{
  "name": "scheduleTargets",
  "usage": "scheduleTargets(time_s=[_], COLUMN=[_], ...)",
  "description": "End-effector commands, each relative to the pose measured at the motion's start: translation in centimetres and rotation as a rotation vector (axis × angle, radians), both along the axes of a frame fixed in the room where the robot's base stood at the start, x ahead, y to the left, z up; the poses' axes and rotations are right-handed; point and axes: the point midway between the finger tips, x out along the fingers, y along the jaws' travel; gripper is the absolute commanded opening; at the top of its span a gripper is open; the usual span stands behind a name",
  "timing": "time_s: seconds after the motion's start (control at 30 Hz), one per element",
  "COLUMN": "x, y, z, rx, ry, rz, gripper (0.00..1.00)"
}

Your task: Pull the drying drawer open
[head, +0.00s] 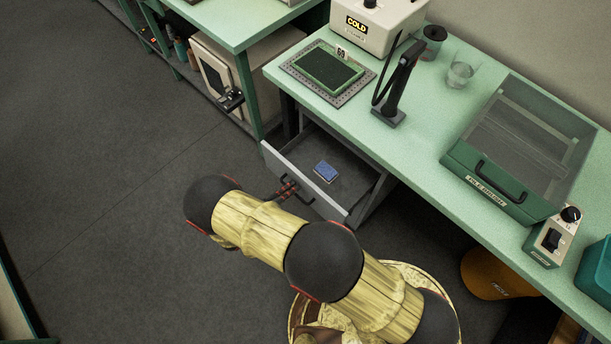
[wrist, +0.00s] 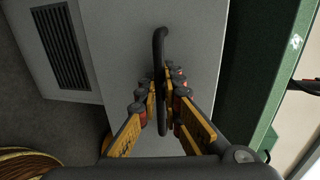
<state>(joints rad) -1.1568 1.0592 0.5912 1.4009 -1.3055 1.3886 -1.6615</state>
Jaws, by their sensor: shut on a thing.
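The drying drawer (head: 345,196) under the green bench stands pulled out, with its inside showing from above. A small blue item (head: 325,172) lies on the drawer floor. The drawer front also shows in the wrist view (wrist: 205,45) as a flat grey panel. My gripper (head: 287,190) is at the drawer front, at its dark bar handle (wrist: 160,50). In the wrist view my gripper's fingers (wrist: 162,88) are closed around the handle, one on each side. My arm hides some of the floor in front of the drawer.
On the bench (head: 420,140) are a green pad on a grey plate (head: 330,72), a black stand (head: 395,90), a glass (head: 459,75) and a clear-lidded green box (head: 500,180). An orange bin (head: 490,275) stands below the bench at right. The floor (head: 110,180) at left is clear.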

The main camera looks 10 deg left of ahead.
Motion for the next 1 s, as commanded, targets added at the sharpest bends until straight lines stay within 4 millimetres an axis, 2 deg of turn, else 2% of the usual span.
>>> scheduleTargets(time_s=[0.03,0.2,0.4,0.6,0.97,1.0], x=[-1.0,-3.6,-5.4,-6.1,-6.2,-6.2], y=[0.9,2.8,4.1,4.7,4.8,4.8], z=[-0.2,-0.2,-0.2,-0.2,-0.2,-0.2], rx=[0.001,0.002,0.000,0.000,0.000,0.000], ry=[0.002,0.002,0.003,0.003,0.002,0.002], rz=[0.005,0.004,0.000,0.000,-0.001,-0.001], gripper=[0.00,0.00,0.00,0.00,0.00,0.09])
